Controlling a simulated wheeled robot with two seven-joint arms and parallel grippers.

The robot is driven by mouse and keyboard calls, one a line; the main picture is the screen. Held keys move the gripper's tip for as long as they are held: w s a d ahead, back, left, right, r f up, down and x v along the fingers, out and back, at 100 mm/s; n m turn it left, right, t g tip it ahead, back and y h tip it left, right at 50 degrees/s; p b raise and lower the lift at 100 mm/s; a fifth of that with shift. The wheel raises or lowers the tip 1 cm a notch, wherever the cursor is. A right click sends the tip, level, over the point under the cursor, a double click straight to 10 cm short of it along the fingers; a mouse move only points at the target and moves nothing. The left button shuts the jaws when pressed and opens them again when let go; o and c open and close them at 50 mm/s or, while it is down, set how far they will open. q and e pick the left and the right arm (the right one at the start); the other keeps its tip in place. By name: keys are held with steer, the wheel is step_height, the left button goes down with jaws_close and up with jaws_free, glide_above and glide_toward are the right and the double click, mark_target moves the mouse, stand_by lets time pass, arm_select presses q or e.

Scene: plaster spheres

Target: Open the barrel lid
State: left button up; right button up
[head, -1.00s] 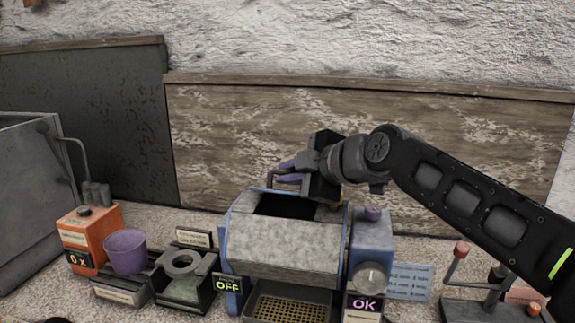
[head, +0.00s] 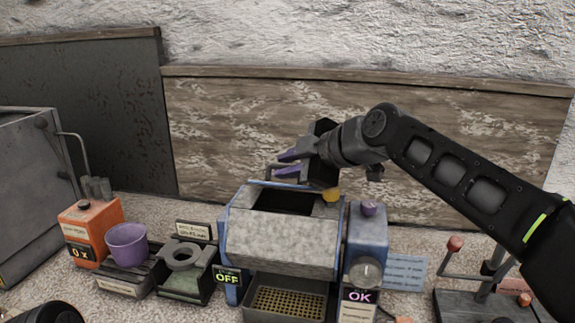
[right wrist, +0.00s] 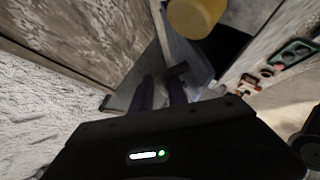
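The barrel (head: 280,240) is a grey mottled drum in a blue frame, at the middle of the head view. Its top shows a dark opening (head: 285,202). The lid is hard to make out; a thin edge (head: 300,185) runs along the back of the opening, under my right gripper. My right gripper (head: 284,164) is above this back edge, its two purple fingers apart with a gap between them. A dark bar-like handle (right wrist: 178,70) shows close to the fingertips in the right wrist view; I see no clear grip on it.
A yellow knob (head: 331,194) is just below the right gripper. A purple cup (head: 126,246), an orange box (head: 90,232) and a ring stand (head: 184,262) are at left. A control box (head: 367,245) is right of the barrel, then a red-knobbed lever (head: 455,244).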

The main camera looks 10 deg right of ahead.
steer(key=b+v, duration=0.1)
steer(key=v, duration=0.6)
steer(key=shift+s+d+r, duration=0.2)
steer(key=shift+s+d, duration=0.05)
steer(key=shift+s, duration=0.05)
